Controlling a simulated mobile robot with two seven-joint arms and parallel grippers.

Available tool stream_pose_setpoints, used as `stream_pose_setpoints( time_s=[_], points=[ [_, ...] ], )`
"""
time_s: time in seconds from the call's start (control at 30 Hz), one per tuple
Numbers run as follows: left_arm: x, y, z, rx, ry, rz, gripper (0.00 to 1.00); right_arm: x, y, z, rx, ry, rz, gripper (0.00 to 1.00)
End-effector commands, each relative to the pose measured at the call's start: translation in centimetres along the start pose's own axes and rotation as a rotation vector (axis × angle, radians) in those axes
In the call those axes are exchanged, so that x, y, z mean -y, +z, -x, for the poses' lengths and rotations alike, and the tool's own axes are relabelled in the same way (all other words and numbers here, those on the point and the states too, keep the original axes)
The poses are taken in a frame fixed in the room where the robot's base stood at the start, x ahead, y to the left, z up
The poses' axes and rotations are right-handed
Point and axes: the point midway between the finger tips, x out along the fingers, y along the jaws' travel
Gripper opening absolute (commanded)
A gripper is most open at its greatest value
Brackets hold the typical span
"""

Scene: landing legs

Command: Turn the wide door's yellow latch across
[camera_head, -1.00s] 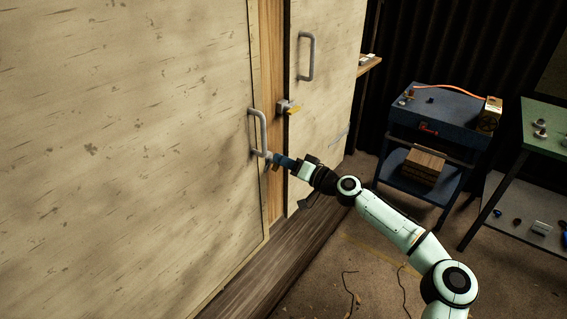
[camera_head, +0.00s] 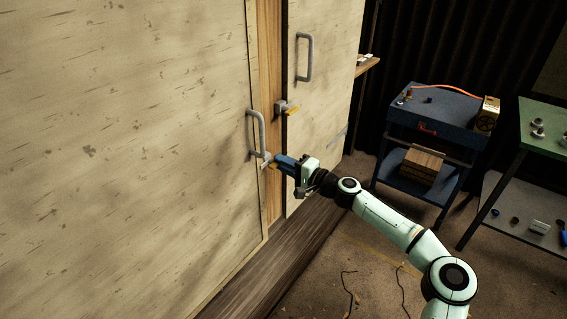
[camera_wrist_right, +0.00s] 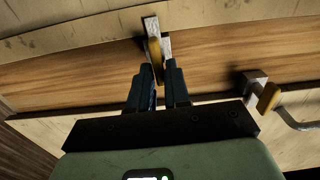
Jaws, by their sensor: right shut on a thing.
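The wide door (camera_head: 130,130) fills the left of the head view, with a grey bar handle (camera_head: 262,132) near its edge. Its yellow latch (camera_head: 272,166) sits just below that handle, mostly hidden by the fingers. In the right wrist view the yellow latch (camera_wrist_right: 155,52) stands between the fingertips, with its pale metal mount behind it. My right gripper (camera_head: 276,161) is shut on this latch; its dark blue fingers also show in the wrist view (camera_wrist_right: 158,70). My left gripper is not in view.
The narrower door (camera_head: 325,100) has its own handle (camera_head: 305,57) and yellow latch (camera_head: 291,111), above and right of my gripper. A wooden strip (camera_head: 270,60) runs between the doors. A blue cart (camera_head: 440,118) and a green-topped table (camera_head: 545,120) stand at right.

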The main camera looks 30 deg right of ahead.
Motion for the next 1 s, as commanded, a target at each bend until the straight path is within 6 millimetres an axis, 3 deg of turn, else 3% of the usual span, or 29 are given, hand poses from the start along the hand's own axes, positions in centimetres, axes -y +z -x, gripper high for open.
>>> stream_pose_setpoints(
  time_s=[0.63, 0.67, 0.7, 1.0],
  points=[
    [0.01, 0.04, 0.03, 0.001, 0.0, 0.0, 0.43, -0.16, 0.08, 0.0, 0.003, 0.001, -0.049, 0.0],
    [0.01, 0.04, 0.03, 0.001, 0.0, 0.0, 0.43, -0.15, 0.08, 0.0, 0.003, 0.001, -0.049, 0.23],
    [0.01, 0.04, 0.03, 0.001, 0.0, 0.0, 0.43, -0.15, 0.08, 0.0, 0.003, 0.001, -0.049, 0.36],
    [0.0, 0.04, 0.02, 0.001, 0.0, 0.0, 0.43, -0.11, 0.02, 0.07, 0.001, 0.001, -0.048, 0.36]
  ],
)
